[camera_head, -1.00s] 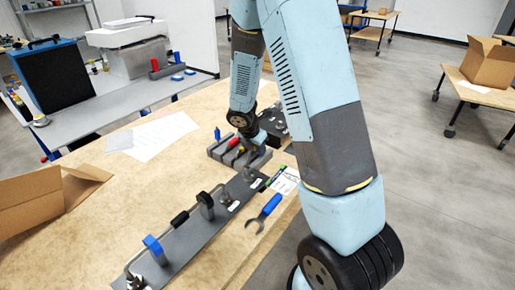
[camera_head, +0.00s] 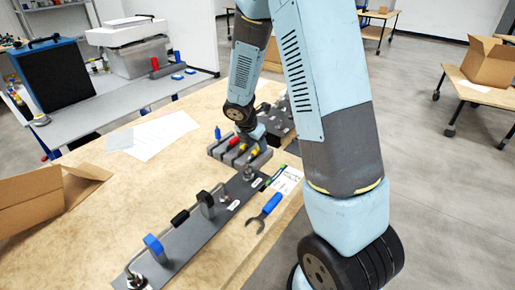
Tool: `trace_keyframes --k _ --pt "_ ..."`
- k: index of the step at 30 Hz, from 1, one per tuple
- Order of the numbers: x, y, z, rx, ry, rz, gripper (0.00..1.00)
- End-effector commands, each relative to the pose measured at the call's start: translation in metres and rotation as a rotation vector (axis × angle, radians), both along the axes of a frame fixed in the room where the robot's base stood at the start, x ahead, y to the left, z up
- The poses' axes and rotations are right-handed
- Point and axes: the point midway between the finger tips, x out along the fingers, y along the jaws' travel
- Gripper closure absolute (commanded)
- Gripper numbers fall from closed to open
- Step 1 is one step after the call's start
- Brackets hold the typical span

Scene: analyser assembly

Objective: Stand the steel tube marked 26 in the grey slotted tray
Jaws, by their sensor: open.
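The grey slotted tray (camera_head: 220,152) lies on the wooden table past the long dark plate. Red-tipped (camera_head: 234,141) and yellow-tipped (camera_head: 243,147) pieces sit in or at its slots. My gripper (camera_head: 262,144) is small and low over the tray's right back part, pointing down. It is open, though its fingers are hard to make out, and I see nothing held in it. A bent steel tube (camera_head: 160,238) runs along the dark plate (camera_head: 205,232), by a blue clamp and a black sleeve. No number 26 is legible, so I cannot tell which piece bears it.
A blue-handled wrench (camera_head: 264,212) and a white paper card lie right of the plate. A dark block (camera_head: 276,118) stands behind the tray. White sheets (camera_head: 158,136) lie at the left, with an open cardboard box (camera_head: 40,205). The table's middle left is clear.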

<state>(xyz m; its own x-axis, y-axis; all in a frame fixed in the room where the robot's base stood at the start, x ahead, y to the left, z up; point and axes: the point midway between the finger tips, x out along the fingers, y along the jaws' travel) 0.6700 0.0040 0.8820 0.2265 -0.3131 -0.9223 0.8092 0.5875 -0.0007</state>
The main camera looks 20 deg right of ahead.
Motion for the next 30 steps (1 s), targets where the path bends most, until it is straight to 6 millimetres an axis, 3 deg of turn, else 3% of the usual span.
trace_keyframes --k 15,21,30 --pt "-0.018 0.027 0.08 0.002 -0.004 0.0 0.46" --pt "-0.023 0.032 0.095 0.001 -0.001 -0.001 0.46" --pt "-0.023 0.033 0.097 0.0 0.0 0.0 0.46"
